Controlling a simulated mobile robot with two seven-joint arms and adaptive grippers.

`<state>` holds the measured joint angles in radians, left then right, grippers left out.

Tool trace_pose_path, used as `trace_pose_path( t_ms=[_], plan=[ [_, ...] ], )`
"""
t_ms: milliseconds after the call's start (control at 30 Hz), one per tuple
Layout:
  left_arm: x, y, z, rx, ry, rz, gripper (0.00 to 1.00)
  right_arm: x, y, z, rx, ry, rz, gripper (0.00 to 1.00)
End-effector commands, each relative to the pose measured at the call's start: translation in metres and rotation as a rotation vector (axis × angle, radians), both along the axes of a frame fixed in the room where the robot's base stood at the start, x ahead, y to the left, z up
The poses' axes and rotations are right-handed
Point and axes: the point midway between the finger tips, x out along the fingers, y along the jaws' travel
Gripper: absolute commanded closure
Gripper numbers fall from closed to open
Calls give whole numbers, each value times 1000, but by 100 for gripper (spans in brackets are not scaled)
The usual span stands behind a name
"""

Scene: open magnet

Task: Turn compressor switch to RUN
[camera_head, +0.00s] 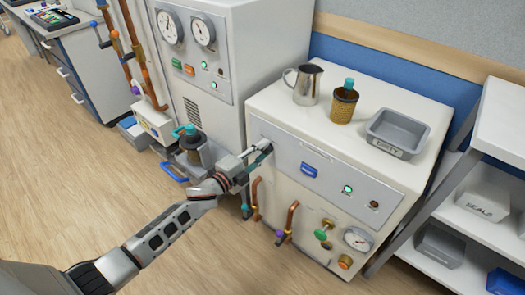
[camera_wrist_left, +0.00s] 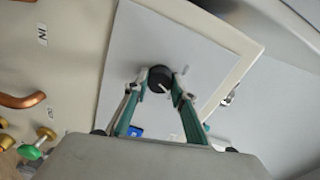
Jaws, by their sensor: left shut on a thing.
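The compressor switch is a round black knob (camera_wrist_left: 160,78) with a pale pointer line, on the light grey panel (camera_wrist_left: 165,30) in the left wrist view. My left gripper (camera_head: 264,150) reaches the left end of the front panel (camera_head: 330,178) of the low white cabinet (camera_head: 274,110). Its two teal fingers are shut on the knob, one on each side. In the head view the gripper hides the knob. Position markings such as RUN are not readable. My right gripper is not in view.
A metal jug (camera_head: 307,84), a brown canister with teal cap (camera_head: 343,102) and a grey tray (camera_head: 397,134) stand on the cabinet. Below the panel are copper pipes (camera_head: 290,221), a green-handled valve (camera_head: 321,234) and a gauge (camera_head: 357,239).

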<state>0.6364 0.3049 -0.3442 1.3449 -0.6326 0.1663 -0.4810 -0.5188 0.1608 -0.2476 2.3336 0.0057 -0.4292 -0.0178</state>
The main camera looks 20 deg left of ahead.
Motion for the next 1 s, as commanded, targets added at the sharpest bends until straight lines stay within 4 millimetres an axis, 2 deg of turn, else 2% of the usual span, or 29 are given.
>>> trace_pose_path(
  t_ms=[400,1000],
  plan=[
    [0,0,-1,219,-78,1,97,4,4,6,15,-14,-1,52],
    [0,0,0,268,-96,1,97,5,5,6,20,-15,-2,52]
  ],
)
